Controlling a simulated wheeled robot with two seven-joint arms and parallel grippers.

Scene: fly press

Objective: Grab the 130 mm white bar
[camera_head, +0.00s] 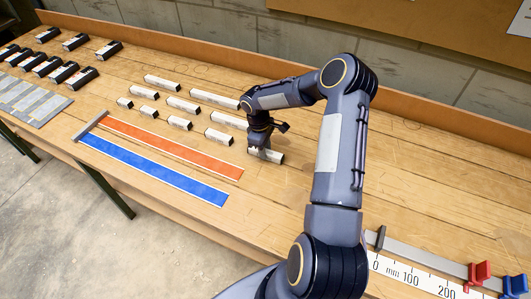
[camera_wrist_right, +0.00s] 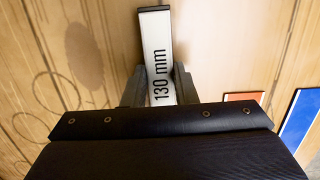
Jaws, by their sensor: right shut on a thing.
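The white bar marked "130 mm" (camera_wrist_right: 158,55) lies between the two fingers of my right gripper (camera_wrist_right: 160,90) in the right wrist view. The fingers are shut on its sides, and my gripper body hides its near end. In the head view my right gripper (camera_head: 262,147) points down at the bar (camera_head: 274,156), which is at the right end of the front bar row and is partly hidden by the gripper. I cannot tell whether the bar touches the bench. My left gripper is not in view.
Several other white bars (camera_head: 183,104) lie in rows to the left. An orange strip (camera_head: 170,146) and a blue strip (camera_head: 150,168) lie in front. Black blocks (camera_head: 75,79) stand at the far left. A millimetre ruler (camera_head: 410,277) is at the front right.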

